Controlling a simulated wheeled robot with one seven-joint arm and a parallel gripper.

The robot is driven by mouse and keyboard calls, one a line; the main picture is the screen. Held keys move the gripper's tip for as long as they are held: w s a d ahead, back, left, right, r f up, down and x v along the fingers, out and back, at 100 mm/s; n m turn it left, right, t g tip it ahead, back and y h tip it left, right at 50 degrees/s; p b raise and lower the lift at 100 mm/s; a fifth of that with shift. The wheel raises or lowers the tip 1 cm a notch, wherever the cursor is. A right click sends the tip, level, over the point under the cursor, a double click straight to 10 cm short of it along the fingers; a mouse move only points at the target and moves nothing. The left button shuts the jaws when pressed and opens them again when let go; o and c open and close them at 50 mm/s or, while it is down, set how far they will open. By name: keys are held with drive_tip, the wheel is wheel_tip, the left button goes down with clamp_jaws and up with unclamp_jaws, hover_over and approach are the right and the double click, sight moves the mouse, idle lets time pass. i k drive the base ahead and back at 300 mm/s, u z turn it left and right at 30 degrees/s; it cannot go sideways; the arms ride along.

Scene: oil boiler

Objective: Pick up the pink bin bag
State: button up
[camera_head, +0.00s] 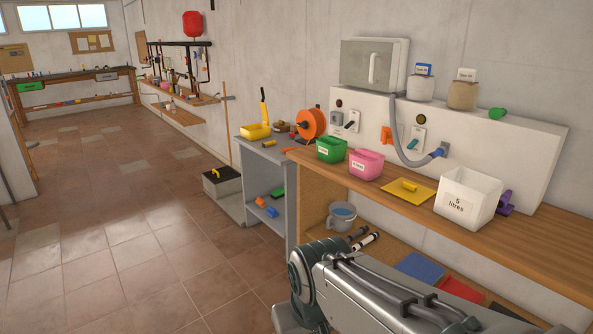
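A pink, open-topped tub (366,165) with a white label stands on the wooden worktop, between a green tub and a yellow tray. My grey arm fills the lower middle of the view, below and in front of the worktop, well apart from the pink tub. Two short black-and-white rods show just above the arm; I cannot tell whether they are my gripper's fingers. The rest of the arm's end is hidden.
The worktop (540,233) also bears a green tub (331,150), a yellow tray (407,192) and a white five-litre container (467,198). A grey bucket (341,218) and coloured flat items lie below. A grey shelf unit (259,177) stands left; the tiled floor (130,240) is open.

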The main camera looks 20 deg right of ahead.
sight(365, 164)
drive_tip(key=u, duration=0.2)
drive_tip(key=i, duration=2.5)
drive_tip(key=z, duration=1.2)
drive_tip(key=i, duration=0.9)
drive_tip(key=z, duration=1.1)
drive_tip(key=i, duration=0.35)
drive_tip(key=z, duration=0.3)
